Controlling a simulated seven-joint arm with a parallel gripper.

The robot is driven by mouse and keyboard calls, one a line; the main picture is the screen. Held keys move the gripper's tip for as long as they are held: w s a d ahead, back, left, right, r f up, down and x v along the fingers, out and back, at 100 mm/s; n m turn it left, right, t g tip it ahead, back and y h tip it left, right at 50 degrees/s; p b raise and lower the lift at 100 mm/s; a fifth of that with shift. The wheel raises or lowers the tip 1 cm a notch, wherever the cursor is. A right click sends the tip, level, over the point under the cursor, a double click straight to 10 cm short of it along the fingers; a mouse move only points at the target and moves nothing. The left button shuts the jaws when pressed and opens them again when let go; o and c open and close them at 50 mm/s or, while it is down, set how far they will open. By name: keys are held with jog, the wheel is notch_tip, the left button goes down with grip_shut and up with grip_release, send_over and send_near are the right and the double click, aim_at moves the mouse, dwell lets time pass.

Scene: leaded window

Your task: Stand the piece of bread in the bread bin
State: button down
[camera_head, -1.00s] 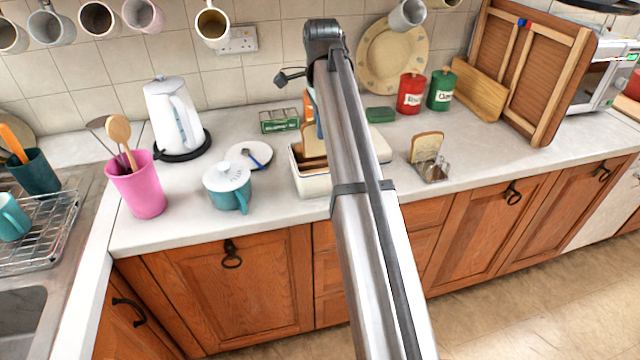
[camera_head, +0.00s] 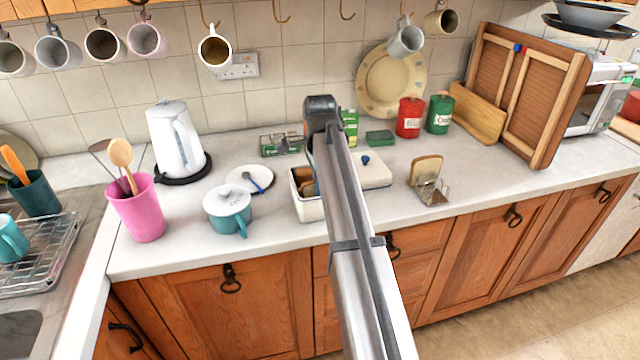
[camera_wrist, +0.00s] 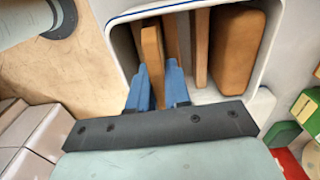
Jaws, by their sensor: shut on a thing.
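The white bread bin (camera_head: 309,212) stands open on the worktop, partly behind my arm in the head view. In the wrist view its blue-lined rim (camera_wrist: 272,45) surrounds several upright slices. My gripper (camera_wrist: 158,74) has its blue fingers shut on a piece of bread (camera_wrist: 152,50). That piece is upright, edge-on, inside the bin opening near its left side. Other slices (camera_wrist: 236,48) stand to its right, with a gap between. Whether the held piece touches the bin floor is hidden. My fingers are hidden behind my arm in the head view.
The bin's lid (camera_head: 376,176) with a blue knob lies right of the bin. A toast rack (camera_head: 432,192) holding another slice (camera_head: 426,168) stands further right.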

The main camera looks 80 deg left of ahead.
jog(key=shift+f, duration=0.1)
jog(key=c, duration=1.1)
grip_release()
notch_tip(320, 180, up, 12)
jog(key=shift+r, duration=0.15)
